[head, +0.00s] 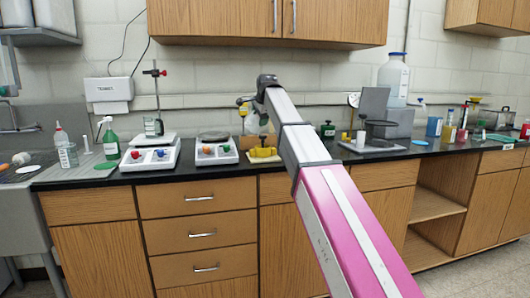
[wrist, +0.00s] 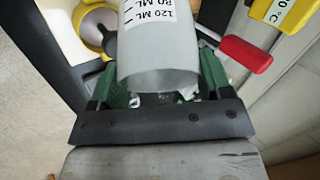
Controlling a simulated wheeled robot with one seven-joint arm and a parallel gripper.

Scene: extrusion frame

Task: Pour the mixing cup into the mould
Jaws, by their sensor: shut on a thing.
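My gripper (wrist: 157,80) has its green fingers on both sides of a whitish, translucent cup (wrist: 160,68) in the wrist view. The cup has black volume marks, including 120 ML and 80 ML, and its far end runs out of the frame. I cannot tell its tilt or contents. In the head view, a low yellow piece (head: 263,153), which looks like the mould, sits on the bench below the end of my arm. A yellow round-edged piece (wrist: 91,30) also shows at the upper left of the wrist view; I cannot tell if it is the same one.
On the bench, white boxes with coloured knobs (head: 150,155) (head: 216,153) stand left of the yellow piece. A grey tray (head: 372,149) stands to the right.

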